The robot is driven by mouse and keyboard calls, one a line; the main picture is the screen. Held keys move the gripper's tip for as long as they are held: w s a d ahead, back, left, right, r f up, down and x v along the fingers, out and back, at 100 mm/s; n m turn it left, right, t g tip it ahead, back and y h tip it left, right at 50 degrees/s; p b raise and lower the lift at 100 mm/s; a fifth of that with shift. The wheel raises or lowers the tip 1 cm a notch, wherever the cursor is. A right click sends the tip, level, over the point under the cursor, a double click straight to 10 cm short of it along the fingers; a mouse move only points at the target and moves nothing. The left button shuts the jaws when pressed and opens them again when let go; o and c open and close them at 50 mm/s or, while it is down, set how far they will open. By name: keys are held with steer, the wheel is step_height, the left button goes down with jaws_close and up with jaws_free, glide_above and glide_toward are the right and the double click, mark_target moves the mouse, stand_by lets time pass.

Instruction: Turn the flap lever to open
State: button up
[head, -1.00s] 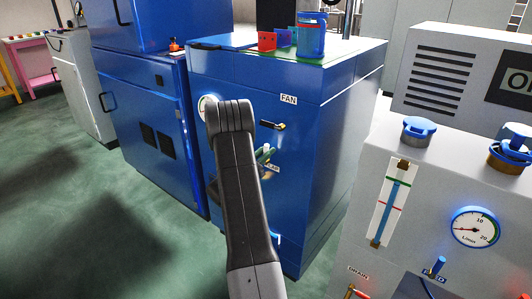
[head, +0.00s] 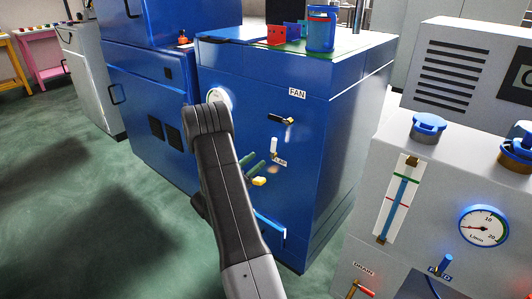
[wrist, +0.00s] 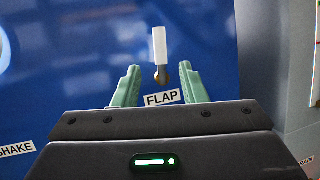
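The flap lever (head: 273,146) has a white handle on a brassy pivot, on the front of the blue cabinet above the FLAP label. In the wrist view the lever (wrist: 159,46) points straight up. My gripper (head: 251,164) shows its green fingers just left of and below the lever in the head view. In the wrist view my gripper (wrist: 160,67) is open and empty, with one finger on each side of the FLAP label. The lever's handle rises above the fingertips there, and I see no contact with it.
A FAN lever (head: 282,119) sits above on the same cabinet face. A yellow-ended part (head: 259,182) shows below my fingers. A SHAKE label (wrist: 15,150) is at lower left in the wrist view. A grey gauge unit (head: 425,170) stands to the right.

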mark_target(275, 148)
steer(key=shift+v, duration=2.3)
steer(key=x, duration=1.3)
steer(key=shift+w+d+r, duration=0.2)
steer(key=shift+w+d, duration=0.05)
steer(key=shift+d, duration=0.05)
steer(key=v, duration=1.4)
steer(key=x, duration=1.4)
steer(key=shift+d+r, duration=0.1)
steer(key=shift+d, duration=0.1)
steer(key=shift+s+f+m+g+b, duration=0.2)
steer(key=shift+m+g+b, duration=0.3)
steer(key=shift+m, duration=0.6)
steer(key=shift+s+d+m+g+h, duration=0.1)
steer(key=shift+d+m+g+h, duration=0.15)
steer(key=shift+m+g, duration=0.3)
